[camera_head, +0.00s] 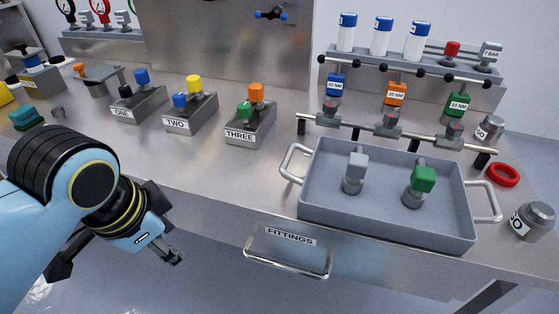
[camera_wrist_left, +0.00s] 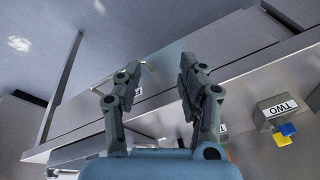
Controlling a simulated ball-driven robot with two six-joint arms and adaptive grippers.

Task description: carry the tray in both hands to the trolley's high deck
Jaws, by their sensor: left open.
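The grey tray (camera_head: 385,226) sits on the right part of the steel bench, near its front edge. It has a metal loop handle at its left end (camera_head: 291,162) and another at its right end (camera_head: 491,204). Inside stand a grey-topped fitting (camera_head: 354,172) and a green-topped fitting (camera_head: 419,186). My left gripper (camera_head: 122,258) is open and empty, left of the tray and in front of the bench's front edge. Its two spread fingers also show in the left wrist view (camera_wrist_left: 158,82). My right gripper is out of view. I cannot make out the trolley's high deck.
Blocks labelled ONE (camera_head: 137,104), TWO (camera_head: 190,113) and THREE (camera_head: 250,124) stand left of the tray. A rack (camera_head: 410,76) stands behind it. A red ring (camera_head: 503,174) and a metal cylinder (camera_head: 532,221) lie right. The FITTINGS drawer handle (camera_head: 287,270) juts out below.

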